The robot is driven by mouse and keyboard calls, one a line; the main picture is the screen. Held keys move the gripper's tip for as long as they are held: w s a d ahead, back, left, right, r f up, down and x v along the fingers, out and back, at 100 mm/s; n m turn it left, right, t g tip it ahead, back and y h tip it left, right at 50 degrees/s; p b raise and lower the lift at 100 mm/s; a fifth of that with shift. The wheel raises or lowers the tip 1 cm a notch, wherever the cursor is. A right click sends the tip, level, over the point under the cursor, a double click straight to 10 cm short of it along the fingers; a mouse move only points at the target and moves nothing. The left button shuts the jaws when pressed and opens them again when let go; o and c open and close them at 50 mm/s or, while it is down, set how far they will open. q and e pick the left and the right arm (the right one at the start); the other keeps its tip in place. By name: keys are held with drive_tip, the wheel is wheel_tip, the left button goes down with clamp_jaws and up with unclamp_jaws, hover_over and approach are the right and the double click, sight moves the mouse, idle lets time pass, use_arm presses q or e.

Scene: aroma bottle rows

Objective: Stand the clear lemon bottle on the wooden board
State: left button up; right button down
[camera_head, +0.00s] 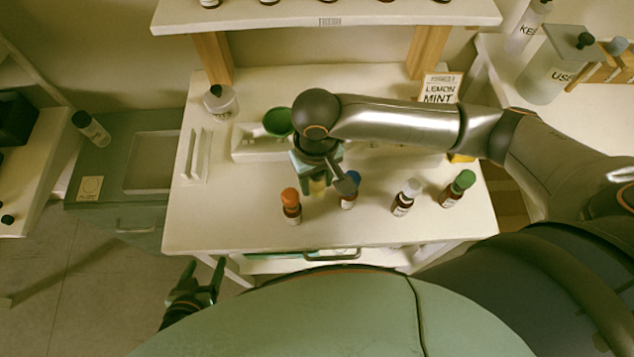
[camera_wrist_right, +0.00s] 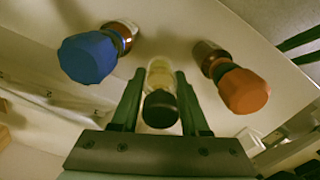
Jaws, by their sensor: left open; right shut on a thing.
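My right gripper (camera_head: 319,180) is shut on a clear bottle with pale yellow contents (camera_wrist_right: 160,75) and a black cap. In the right wrist view, the bottle is between the two fingers (camera_wrist_right: 160,100), cap toward the camera. In the head view, only a yellowish part (camera_head: 318,188) shows below the gripper, between the orange-capped and blue-capped bottles. I cannot tell whether its base touches the table. My left gripper (camera_head: 195,285) is open and empty, low in front of the table's left side. I cannot make out the wooden board; my right arm covers part of the table's back.
An orange-capped bottle (camera_head: 291,206) and a blue-capped bottle (camera_head: 349,190) stand close to the held bottle. White-capped (camera_head: 407,197) and green-capped (camera_head: 457,188) bottles stand further right. A white tray (camera_head: 243,150) and a lemon mint sign (camera_head: 440,88) are behind. The table's front left is clear.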

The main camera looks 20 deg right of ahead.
drive_tip(key=shift+f, duration=0.8)
drive_tip(key=shift+f, duration=0.1)
drive_tip(key=shift+c, duration=2)
unclamp_jaws()
